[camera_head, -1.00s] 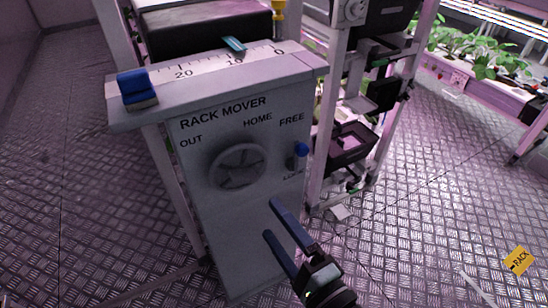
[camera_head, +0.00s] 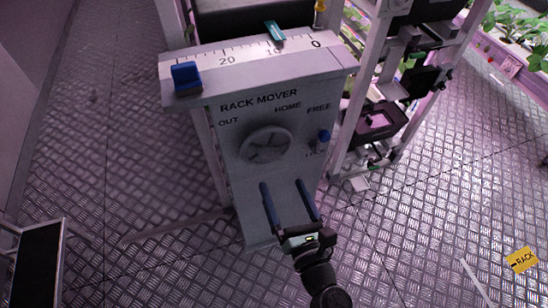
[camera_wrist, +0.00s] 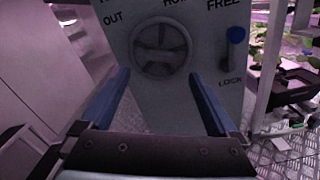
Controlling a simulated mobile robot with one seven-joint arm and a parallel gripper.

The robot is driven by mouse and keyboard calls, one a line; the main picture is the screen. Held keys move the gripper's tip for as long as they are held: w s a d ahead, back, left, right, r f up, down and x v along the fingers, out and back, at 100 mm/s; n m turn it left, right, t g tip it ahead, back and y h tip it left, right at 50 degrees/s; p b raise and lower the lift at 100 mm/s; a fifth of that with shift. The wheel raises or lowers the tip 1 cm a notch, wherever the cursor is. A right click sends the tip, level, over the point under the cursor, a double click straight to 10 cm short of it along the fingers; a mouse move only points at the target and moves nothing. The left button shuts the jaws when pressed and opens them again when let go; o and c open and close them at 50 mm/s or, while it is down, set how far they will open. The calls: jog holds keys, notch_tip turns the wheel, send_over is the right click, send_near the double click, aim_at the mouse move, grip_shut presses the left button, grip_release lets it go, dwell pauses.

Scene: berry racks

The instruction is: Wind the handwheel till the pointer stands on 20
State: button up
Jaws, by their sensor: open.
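The grey handwheel (camera_head: 267,145) is on the front of the grey rack mover box (camera_head: 262,195), between the words OUT and HOME. In the wrist view the handwheel (camera_wrist: 159,48) is ahead, between and beyond my fingers. The teal pointer (camera_head: 275,32) is on the white scale (camera_head: 238,50) on top, close to the 10 mark and away from 20. The blue-knobbed lever (camera_head: 323,136) is up, near FREE; in the wrist view its knob (camera_wrist: 235,35) shows above LOCK. My gripper (camera_head: 281,183) is open and empty, below the handwheel and apart from it.
A blue block (camera_head: 186,77) sits at the scale's left end. A rack post with dark trays (camera_head: 375,121) stands close on the right. A yellow RACK sign (camera_head: 522,260) lies on the floor at right. The patterned floor (camera_head: 110,150) at left is mostly clear.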

aim_at(272, 160)
jog(key=x, duration=0.8)
jog(key=shift+w+b, duration=0.3)
jog(key=shift+b, duration=0.1)
jog(key=c, duration=1.4)
jog(key=shift+f+n, duration=0.1)
jog(key=shift+n, duration=0.3)
